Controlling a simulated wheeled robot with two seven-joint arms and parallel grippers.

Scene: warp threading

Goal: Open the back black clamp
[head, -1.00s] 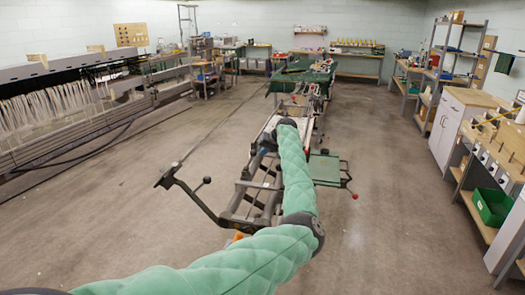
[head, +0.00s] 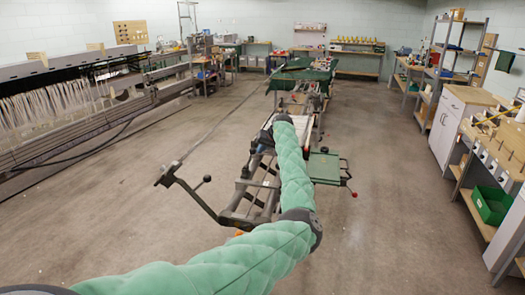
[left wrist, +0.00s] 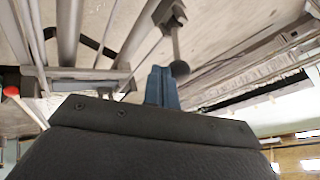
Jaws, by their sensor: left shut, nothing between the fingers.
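A black ball knob (left wrist: 180,68) on a grey metal lever shows in the left wrist view, just right of my fingertips; I cannot tell whether they touch it. My left gripper (left wrist: 163,84) has its blue-grey fingers together with nothing between them. In the head view my green left arm reaches over the long metal frame (head: 243,196), and its dark wrist end hides the gripper and the knob beside it. Another black knob (head: 207,179) stands at the frame's near left. My right gripper is not in view.
A red knob (left wrist: 11,91) shows at the left of the left wrist view. A green plate (head: 323,168) and a red-tipped lever (head: 354,194) stick out right of the frame. A green-covered table (head: 300,76) stands behind. The floor on both sides is clear.

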